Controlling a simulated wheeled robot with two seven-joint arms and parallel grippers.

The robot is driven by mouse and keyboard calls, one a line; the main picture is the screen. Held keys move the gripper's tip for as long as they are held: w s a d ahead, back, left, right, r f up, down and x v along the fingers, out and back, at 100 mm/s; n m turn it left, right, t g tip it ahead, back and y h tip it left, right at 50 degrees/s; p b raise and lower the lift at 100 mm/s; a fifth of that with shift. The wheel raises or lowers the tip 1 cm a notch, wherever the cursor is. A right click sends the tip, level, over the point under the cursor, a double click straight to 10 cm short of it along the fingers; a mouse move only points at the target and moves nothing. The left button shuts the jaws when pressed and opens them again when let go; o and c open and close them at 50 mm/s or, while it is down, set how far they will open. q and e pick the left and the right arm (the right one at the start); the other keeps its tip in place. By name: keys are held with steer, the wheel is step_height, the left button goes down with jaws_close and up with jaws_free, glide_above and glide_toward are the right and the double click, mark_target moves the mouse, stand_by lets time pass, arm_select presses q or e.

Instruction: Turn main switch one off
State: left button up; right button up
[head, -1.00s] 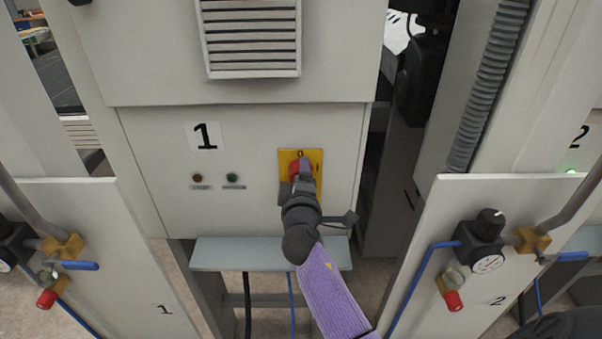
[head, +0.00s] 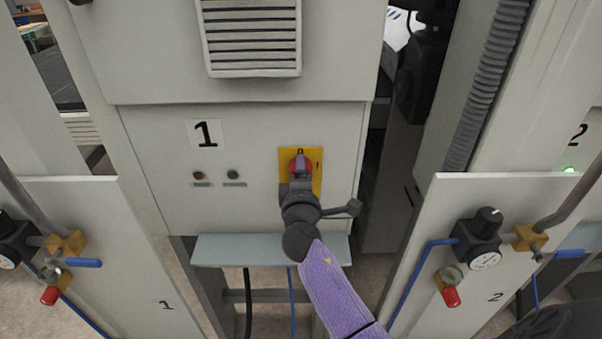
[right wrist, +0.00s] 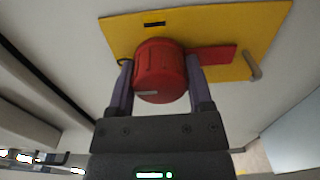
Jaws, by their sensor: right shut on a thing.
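Main switch one is a red rotary knob (right wrist: 160,72) on a yellow plate (head: 317,176), on the front of the grey cabinet (head: 260,130) marked 1. In the head view the knob (head: 300,163) is partly hidden by my right gripper (head: 299,173). In the right wrist view the two fingers of my right gripper (right wrist: 160,65) lie on either side of the knob, shut on it. A flat red part of the switch sticks out to the right, past the right finger. My left gripper is not in view.
A red-brown lamp (head: 197,175) and a green lamp (head: 233,174) sit left of the switch. A grey ledge (head: 225,250) juts out below. Panels with gauges and valves stand left (head: 125,270) and right (head: 440,270). A vent (head: 253,40) is above.

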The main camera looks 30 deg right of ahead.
steer(key=o, duration=1.3)
steer(key=shift+c, duration=0.2)
steer(key=v, duration=1)
